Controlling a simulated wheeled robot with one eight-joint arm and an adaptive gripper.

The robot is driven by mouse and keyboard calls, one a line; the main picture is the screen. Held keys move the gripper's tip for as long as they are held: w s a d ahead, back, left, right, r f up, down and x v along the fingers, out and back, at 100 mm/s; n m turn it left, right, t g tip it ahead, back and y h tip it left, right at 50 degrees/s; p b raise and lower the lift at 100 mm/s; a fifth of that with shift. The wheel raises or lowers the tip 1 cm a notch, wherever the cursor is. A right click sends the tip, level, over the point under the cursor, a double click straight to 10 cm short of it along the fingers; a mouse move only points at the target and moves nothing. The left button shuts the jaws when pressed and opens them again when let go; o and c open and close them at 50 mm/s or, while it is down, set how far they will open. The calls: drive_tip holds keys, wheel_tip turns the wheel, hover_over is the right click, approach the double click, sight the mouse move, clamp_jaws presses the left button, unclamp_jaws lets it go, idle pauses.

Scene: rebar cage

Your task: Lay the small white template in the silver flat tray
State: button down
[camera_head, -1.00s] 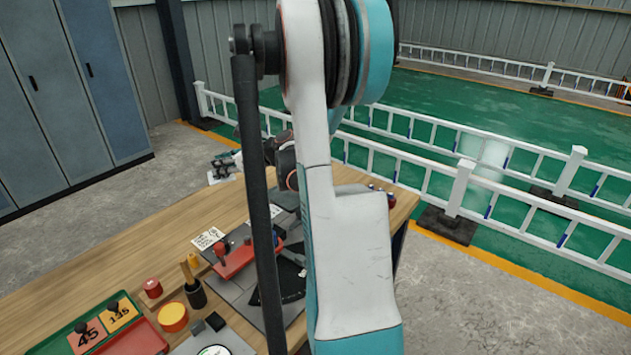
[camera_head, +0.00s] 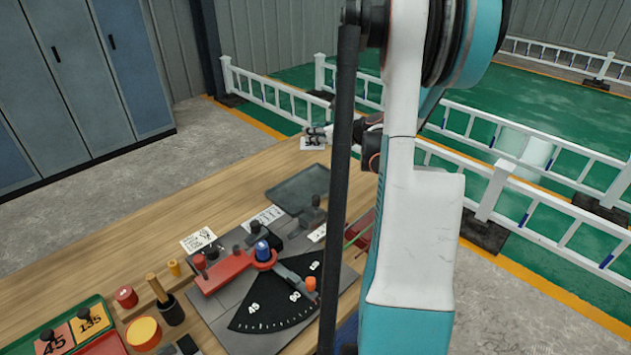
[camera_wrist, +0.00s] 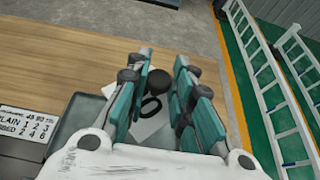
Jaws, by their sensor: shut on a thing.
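The small white template (camera_wrist: 147,128) shows between my fingers in the wrist view, with a black ring-shaped mark and a dark round knob (camera_wrist: 182,80). My gripper (camera_wrist: 168,88) is shut on this template, apparently by the knob, and the fingers hide part of it. In the head view my gripper (camera_head: 317,132) and the template (camera_head: 312,146) are small, near the far end of the bench. The silver flat tray (camera_head: 298,187) lies empty on the bench, nearer than the template. Its edge shows at the left in the wrist view (camera_wrist: 76,121).
The wooden bench (camera_head: 150,240) holds a black angle scale (camera_head: 270,308) with a red bar, a dark cup (camera_head: 171,312), red and yellow round pieces, and a green-edged tray with numbered cards. White railings stand beyond the bench. Bare wood lies left of the flat tray.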

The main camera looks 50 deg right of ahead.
sight(315, 185)
wheel_tip(315, 185, down, 17)
drive_tip(key=b, duration=0.5)
drive_tip(key=shift+r, duration=0.3)
drive_tip(key=c, duration=1.8)
unclamp_jaws()
drive_tip(key=shift+f+b, duration=0.2)
drive_tip(key=shift+b, duration=0.15)
drive_tip(key=o, duration=0.4)
drive_tip(key=shift+r, duration=0.1)
